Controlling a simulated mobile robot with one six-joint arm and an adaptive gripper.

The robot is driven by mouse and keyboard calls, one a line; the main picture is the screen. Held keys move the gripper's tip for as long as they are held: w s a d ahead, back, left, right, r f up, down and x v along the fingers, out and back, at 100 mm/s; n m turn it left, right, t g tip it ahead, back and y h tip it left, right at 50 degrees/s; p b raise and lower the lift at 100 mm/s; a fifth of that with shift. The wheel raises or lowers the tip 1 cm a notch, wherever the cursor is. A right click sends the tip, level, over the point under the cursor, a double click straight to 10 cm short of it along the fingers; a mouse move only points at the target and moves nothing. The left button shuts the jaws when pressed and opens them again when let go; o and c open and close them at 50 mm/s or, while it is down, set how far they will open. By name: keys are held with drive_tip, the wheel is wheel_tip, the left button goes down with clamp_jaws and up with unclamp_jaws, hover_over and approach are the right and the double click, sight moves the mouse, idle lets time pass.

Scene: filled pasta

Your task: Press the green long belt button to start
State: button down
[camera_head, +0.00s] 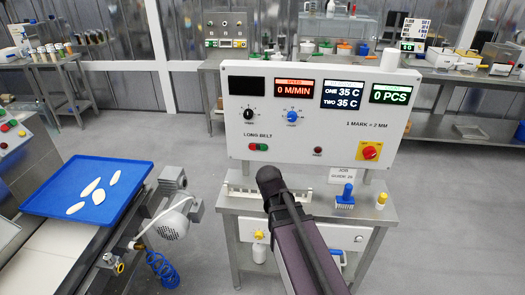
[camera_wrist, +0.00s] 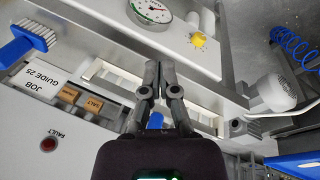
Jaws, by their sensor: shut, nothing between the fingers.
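The white control panel (camera_head: 330,135) stands upright above a small steel table. Its LONG BELT label is at the left, with a small red and green button pair (camera_head: 258,147) just below it. My dark arm reaches up from the bottom of the head view and ends below the button pair, in front of the panel's lower edge; its fingers are hidden there. In the wrist view my gripper (camera_wrist: 158,88) has its fingers together and empty, over a white slotted rack. The wrist view shows a red FAULT lamp (camera_wrist: 48,143) on the panel; the belt buttons do not show there.
A blue tray (camera_head: 60,190) with several white pieces lies on a conveyor at the left. A red-yellow switch (camera_head: 370,151) is on the panel.

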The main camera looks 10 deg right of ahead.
drive_tip(key=w+a+r+n+t+h+b, duration=0.1)
drive_tip(key=w+r+n+t+h, duration=0.2)
drive_tip(key=w, duration=0.6)
drive_tip(key=w+a+r+n+t+h+b, duration=0.1)
drive_tip(key=w+a+r+n+t+h, duration=0.1)
drive_tip(key=w, duration=0.6)
drive_tip(key=shift+w+a+r+n+t+h, duration=0.3)
drive_tip(key=shift+w+r+n+t+h, duration=0.15)
drive_tip(key=shift+n+h, duration=0.4)
drive_tip(key=shift+w, duration=0.1)
approach(265, 151)
drive_tip(key=x, duration=0.3)
drive_tip(key=s+x, duration=0.1)
drive_tip(key=x, duration=0.2)
drive_tip(key=shift+w+d+f, duration=0.1)
drive_tip(key=shift+d+f, duration=0.2)
drive_tip(key=shift+d, duration=0.1)
drive_tip(key=shift+w+d, duration=0.25)
drive_tip(key=shift+w, duration=0.55)
idle(0.9)
drive_tip(key=shift+s, duration=0.15)
drive_tip(key=shift+s+a, duration=0.3)
drive_tip(key=shift+s, duration=0.4)
